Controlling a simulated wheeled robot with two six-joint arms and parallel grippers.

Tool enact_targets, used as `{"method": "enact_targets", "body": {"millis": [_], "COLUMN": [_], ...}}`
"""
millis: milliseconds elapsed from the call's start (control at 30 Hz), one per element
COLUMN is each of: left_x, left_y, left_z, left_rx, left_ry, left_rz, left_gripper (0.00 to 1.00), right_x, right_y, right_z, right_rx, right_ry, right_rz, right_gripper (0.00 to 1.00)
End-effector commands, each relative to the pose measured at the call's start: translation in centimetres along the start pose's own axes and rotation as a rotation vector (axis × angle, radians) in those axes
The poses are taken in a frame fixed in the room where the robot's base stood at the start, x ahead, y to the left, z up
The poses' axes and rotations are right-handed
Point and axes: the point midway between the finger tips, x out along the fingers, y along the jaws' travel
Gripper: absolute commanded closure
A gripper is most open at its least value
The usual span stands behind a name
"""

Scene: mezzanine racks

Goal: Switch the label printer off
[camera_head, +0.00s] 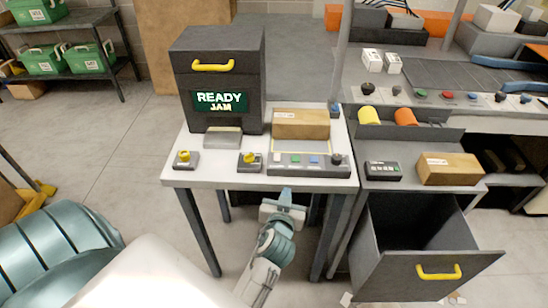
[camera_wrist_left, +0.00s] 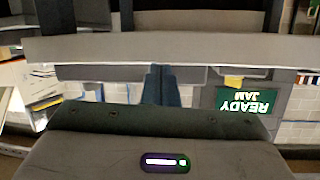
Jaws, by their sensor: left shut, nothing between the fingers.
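The label printer (camera_head: 220,75) is a dark box with a yellow handle on top, standing at the back left of a white table (camera_head: 215,178). Its lit screen (camera_head: 219,101) reads "READY JAM"; it also shows upside down in the left wrist view (camera_wrist_left: 250,101). A grey switch box with a yellow knob (camera_head: 184,158) sits at the table's front left corner. A second yellow-knobbed box (camera_head: 250,161) sits at the front middle. My left gripper (camera_head: 287,192) is shut and empty, just in front of the table's front edge. My right gripper is out of view.
A button panel (camera_head: 308,171) with a dark knob lies right of the second switch box, with a cardboard box (camera_head: 300,123) behind it. An open drawer (camera_head: 425,275) juts out at the right. A green-bin shelf (camera_head: 80,70) stands at the back left.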

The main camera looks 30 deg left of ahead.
Motion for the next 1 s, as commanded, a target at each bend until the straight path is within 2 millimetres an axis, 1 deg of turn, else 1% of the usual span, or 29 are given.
{"method": "enact_targets", "body": {"millis": [33, 100, 200, 300, 400, 767, 867, 1000], "left_x": [-0.7, -1.7, -2.8, -3.5, -3.8, -3.6, -3.0, -1.3], "left_y": [-0.9, -2.0, -3.3, -4.1, -4.4, -4.4, -4.4, -4.7], "left_z": [-2.4, -5.0, -7.6, -9.0, -9.6, -9.7, -9.8, -10.3], "left_rx": [-0.028, -0.059, -0.091, -0.11, -0.117, -0.116, -0.115, -0.112], "left_ry": [0.044, 0.091, 0.139, 0.165, 0.175, 0.175, 0.176, 0.178], "left_rz": [-0.028, -0.062, -0.099, -0.12, -0.128, -0.126, -0.125, -0.126], "left_gripper": [1.0, 1.0, 1.0, 1.0, 1.0, 1.0, 1.0, 1.0], "right_x": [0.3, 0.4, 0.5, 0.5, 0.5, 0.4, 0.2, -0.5], "right_y": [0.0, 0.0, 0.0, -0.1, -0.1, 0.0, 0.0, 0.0], "right_z": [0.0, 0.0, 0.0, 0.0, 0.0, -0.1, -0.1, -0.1], "right_rx": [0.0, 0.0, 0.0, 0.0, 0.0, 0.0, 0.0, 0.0], "right_ry": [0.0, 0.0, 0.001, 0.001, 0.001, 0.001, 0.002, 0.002], "right_rz": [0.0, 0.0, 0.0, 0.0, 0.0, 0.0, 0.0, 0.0], "right_gripper": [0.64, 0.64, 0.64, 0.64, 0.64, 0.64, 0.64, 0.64]}}
